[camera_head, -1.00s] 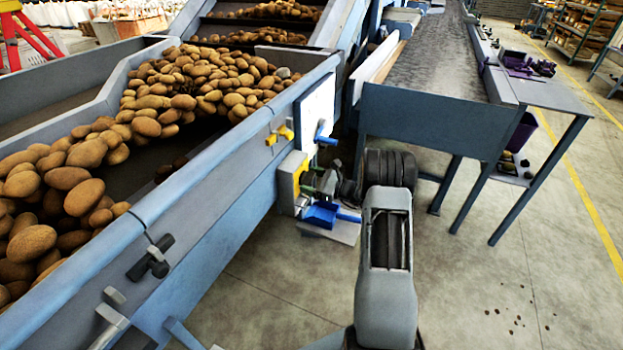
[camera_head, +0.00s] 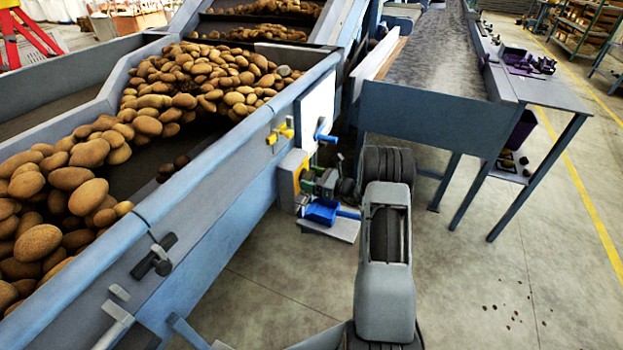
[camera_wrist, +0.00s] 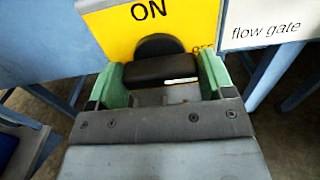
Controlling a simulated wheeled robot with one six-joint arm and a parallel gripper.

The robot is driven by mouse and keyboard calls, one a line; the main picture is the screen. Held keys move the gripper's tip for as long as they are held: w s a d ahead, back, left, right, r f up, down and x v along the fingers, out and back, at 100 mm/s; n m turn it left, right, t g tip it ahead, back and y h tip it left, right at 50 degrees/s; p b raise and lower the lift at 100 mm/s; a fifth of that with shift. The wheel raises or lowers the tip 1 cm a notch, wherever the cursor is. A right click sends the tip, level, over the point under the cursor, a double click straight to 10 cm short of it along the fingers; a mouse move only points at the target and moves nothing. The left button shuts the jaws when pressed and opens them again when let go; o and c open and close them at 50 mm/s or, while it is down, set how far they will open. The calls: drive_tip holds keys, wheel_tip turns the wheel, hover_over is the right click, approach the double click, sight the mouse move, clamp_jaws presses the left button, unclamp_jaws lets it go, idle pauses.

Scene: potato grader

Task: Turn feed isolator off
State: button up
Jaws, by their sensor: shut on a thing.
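The feed isolator is a yellow-faced box (camera_head: 291,174) on the side of the grader. In the wrist view its yellow plate (camera_wrist: 99,31) reads "ON" at the top. Its black handle (camera_wrist: 160,68) lies crosswise with a short white mark toward its right end. My gripper (camera_wrist: 164,76) has its green fingers on either side of the handle and is shut on it. In the head view my gripper (camera_head: 310,182) is against the isolator, and my wrist partly blocks the view. The lower part of the isolator plate is hidden behind the handle and gripper.
A "flow gate" label (camera_wrist: 267,33) is right of the isolator. A blue-handled valve (camera_head: 325,134) and a yellow handle (camera_head: 283,133) sit above it. A blue scoop-like piece (camera_head: 322,212) is below. A conveyor (camera_head: 437,115) stands right; open floor lies right of my arm.

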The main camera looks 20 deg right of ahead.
drive_tip(key=o, duration=0.9)
drive_tip(key=v, duration=1.4)
drive_tip(key=shift+a, duration=0.1)
